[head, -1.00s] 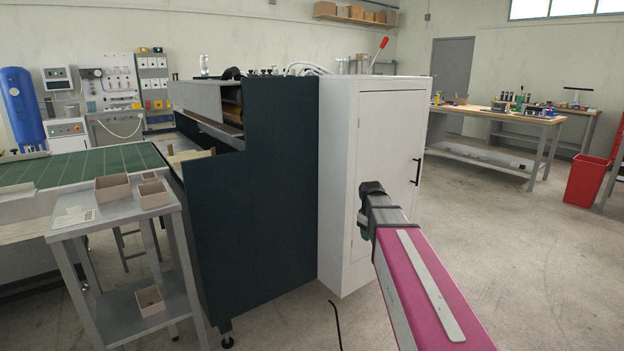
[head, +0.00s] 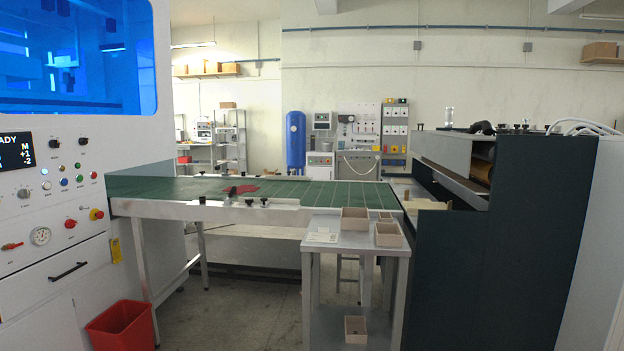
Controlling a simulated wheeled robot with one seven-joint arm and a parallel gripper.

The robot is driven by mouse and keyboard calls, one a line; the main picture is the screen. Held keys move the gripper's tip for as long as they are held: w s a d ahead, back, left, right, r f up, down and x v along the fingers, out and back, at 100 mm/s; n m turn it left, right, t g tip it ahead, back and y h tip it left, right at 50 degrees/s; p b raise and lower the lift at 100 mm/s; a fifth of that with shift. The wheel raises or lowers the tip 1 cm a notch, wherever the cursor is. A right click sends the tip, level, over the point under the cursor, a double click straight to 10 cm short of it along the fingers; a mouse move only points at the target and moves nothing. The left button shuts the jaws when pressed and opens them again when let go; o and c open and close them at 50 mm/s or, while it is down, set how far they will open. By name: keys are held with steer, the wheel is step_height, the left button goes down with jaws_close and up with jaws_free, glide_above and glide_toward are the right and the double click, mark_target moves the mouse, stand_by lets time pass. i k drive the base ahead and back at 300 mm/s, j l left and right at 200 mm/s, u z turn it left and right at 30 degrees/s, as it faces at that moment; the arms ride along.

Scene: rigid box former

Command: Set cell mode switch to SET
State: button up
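The white machine's control panel (head: 58,178) stands at the left edge in the head view. It carries a dark display (head: 16,150), a grey-white rotary knob (head: 23,193), and two black knobs, one left (head: 55,143) and one right (head: 82,141). Several coloured buttons sit below the black knobs. A red-handled switch (head: 12,246) is lower left, beside a round gauge (head: 40,236). The labels are too small to read, so I cannot tell which control is the cell mode switch. My gripper is out of view.
A green-topped conveyor table (head: 330,194) joins the white machine to the dark machine (head: 535,240) at right. A grey side table (head: 355,238) with small boxes stands in front. A red bin (head: 121,326) sits on the floor below the panel. Open floor lies between the bin and side table.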

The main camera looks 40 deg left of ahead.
mark_target(53, 143)
steer(key=u, duration=3)
steer(key=i+u, duration=0.25)
steer(key=i+j, duration=0.1)
steer(key=i, duration=1.4)
steer(key=l+z, duration=0.05)
